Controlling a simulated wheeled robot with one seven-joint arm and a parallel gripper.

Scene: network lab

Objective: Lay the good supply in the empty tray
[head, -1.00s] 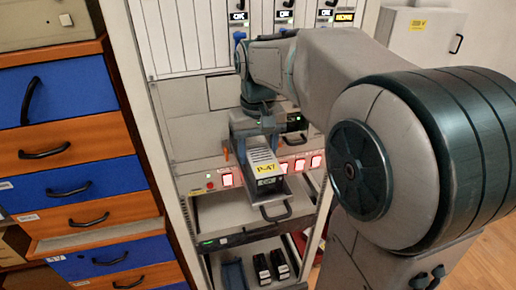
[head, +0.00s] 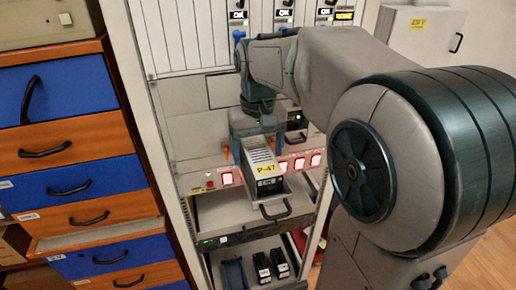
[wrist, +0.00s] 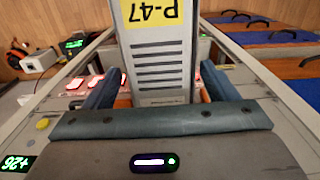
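A pale supply (head: 262,160) with a slotted side and a yellow P-47 label is held in front of the rack, above the pulled-out shelf (head: 225,218). A dark handle (head: 275,210) shows just below its front. The gripper also shows in the head view (head: 257,125). A blue tray (head: 233,272) on the lower shelf looks empty. Beside it stand two dark units (head: 262,267) (head: 279,263).
A row of red-lit switches (head: 300,164) crosses the rack behind the supply. A drawer cabinet (head: 75,150) stands at left, a grey cabinet (head: 420,35) at back right.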

